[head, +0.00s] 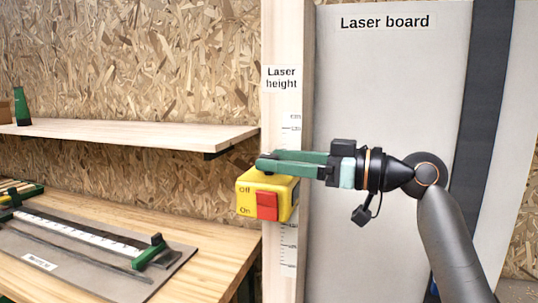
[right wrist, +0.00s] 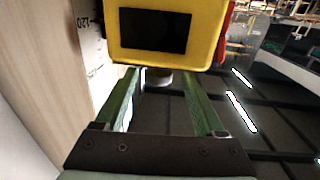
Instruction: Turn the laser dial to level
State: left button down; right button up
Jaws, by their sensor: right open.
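The yellow laser box (head: 252,205) sits on the upright post marked "Laser height". Its front has "Off" and "On" labels and a red switch (head: 267,206). In the right wrist view the box (right wrist: 207,32) fills the top, with a dark blank panel (right wrist: 155,30). A grey round knob, apparently the dial (right wrist: 158,79), shows partly at the box's edge, between the fingertips. My right gripper (head: 266,163) reaches in from the right at the box's top edge. Its green fingers are apart, one on each side of the knob; contact cannot be told. My left gripper is not in view.
The post carries a height scale (head: 289,250). The grey laser board (head: 385,90) stands to the right, behind my right arm.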

jog(key=shift+x, duration=1.15)
grip_shut()
